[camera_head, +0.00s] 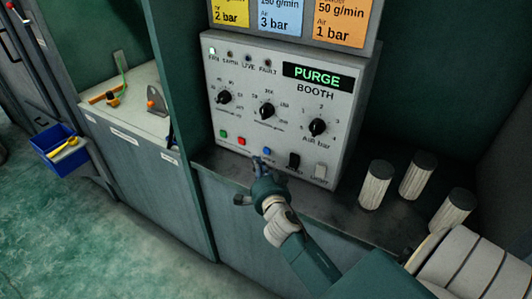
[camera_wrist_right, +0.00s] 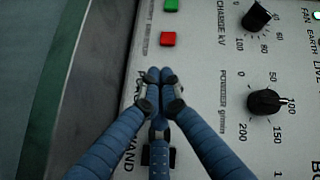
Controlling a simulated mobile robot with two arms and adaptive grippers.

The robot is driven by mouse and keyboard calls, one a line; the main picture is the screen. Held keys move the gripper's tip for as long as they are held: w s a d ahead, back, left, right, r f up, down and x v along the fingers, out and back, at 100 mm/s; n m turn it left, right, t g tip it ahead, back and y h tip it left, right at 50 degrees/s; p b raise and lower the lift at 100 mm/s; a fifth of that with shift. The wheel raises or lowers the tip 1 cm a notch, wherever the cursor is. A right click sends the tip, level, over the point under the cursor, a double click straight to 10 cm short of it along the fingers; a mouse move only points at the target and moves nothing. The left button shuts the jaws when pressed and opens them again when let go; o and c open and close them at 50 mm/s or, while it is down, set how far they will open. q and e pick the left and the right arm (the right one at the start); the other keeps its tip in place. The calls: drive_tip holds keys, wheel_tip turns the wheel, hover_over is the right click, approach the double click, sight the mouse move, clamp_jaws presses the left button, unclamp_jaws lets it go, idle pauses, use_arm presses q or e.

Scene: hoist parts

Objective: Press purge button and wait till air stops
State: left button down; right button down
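The control panel (camera_head: 280,108) is a grey box whose display (camera_head: 317,77) reads PURGE in green. A blue button (camera_head: 266,150) sits low on the panel, right of a red button (camera_head: 242,141) and a green button (camera_head: 223,134). My right gripper (camera_head: 256,162) is at the panel's lower edge, just below and left of the blue button. In the right wrist view its fingers (camera_wrist_right: 160,76) are together and empty, over a partly covered label starting with P. The blue button does not show there; contact cannot be told. My left gripper is out of view.
Three knobs, including one at the right (camera_head: 317,127), stick out of the panel. A black switch (camera_head: 293,161) is right of the blue button. Several pale ribbed cylinders (camera_head: 376,185) stand on the dark shelf at right. A blue bin (camera_head: 60,147) hangs at left.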

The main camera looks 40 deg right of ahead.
drive_tip(key=shift+s+a, duration=0.3)
drive_tip(key=shift+a, duration=0.4)
drive_tip(key=shift+s+a, duration=0.3)
drive_tip(key=shift+a, duration=0.35)
